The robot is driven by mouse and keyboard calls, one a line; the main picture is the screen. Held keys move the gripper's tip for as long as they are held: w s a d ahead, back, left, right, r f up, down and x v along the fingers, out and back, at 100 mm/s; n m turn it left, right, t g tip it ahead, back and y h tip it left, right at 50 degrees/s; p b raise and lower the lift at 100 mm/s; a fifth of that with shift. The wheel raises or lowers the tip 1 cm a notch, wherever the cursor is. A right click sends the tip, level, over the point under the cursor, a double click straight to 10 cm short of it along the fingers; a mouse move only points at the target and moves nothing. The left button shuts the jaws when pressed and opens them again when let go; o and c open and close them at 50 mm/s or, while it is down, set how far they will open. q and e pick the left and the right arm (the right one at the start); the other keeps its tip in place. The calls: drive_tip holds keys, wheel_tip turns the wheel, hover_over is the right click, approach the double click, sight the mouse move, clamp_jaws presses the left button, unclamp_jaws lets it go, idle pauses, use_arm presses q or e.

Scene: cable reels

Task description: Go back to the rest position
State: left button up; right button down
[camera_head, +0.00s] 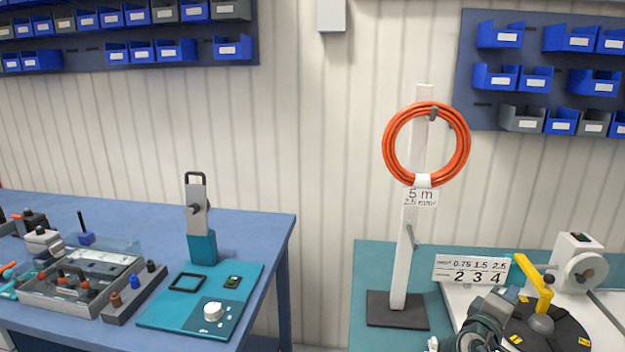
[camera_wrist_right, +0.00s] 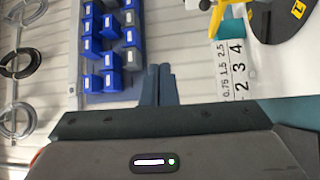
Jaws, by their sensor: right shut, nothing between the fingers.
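My right gripper (camera_wrist_right: 163,84) shows in the right wrist view with its two dark fingers together and nothing between them. In the head view, part of my right arm (camera_head: 480,325) comes in at the bottom edge, in front of the black disc (camera_head: 560,335) with the yellow lever (camera_head: 538,283). The fingertips are hard to make out there. My left gripper is in neither view.
An orange cable coil (camera_head: 389,146) hangs on a white stand (camera_head: 405,265) left of my right arm. A number sign (camera_head: 471,270) and a grey-white device (camera_head: 580,262) stand near the disc. A blue bench (camera_head: 262,240) is at left, with a gap between the benches.

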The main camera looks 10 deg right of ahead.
drive_tip(key=s+a+f+m+g+y, duration=0.1)
drive_tip(key=s+a+f+y, duration=0.45)
drive_tip(key=f, duration=0.45)
drive_tip(key=s+a+f+m+g+y, duration=0.1)
drive_tip(key=s+a+f+y, duration=0.35)
drive_tip(key=s+f, duration=0.4)
drive_tip(key=s+a+f+m+g+y, duration=0.2)
drive_tip(key=s+a+f+g+y, duration=0.35)
drive_tip(key=s+a, duration=0.75)
drive_tip(key=d+f+b, duration=0.2)
drive_tip(key=f, duration=1.4)
drive_tip(key=d+f+b, duration=0.2)
drive_tip(key=f, duration=1.4)
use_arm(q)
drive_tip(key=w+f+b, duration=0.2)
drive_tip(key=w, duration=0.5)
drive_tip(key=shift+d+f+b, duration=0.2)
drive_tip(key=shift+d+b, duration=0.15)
use_arm(e)
drive_tip(key=s+f, duration=0.5)
drive_tip(key=f, duration=0.5)
drive_tip(key=s+d+f, duration=0.1)
drive_tip(key=s+f, duration=0.5)
drive_tip(key=f, duration=0.5)
drive_tip(key=shift+s+d+f, duration=0.15)
drive_tip(key=shift+s+d, duration=0.05)
drive_tip(key=shift+s, duration=0.05)
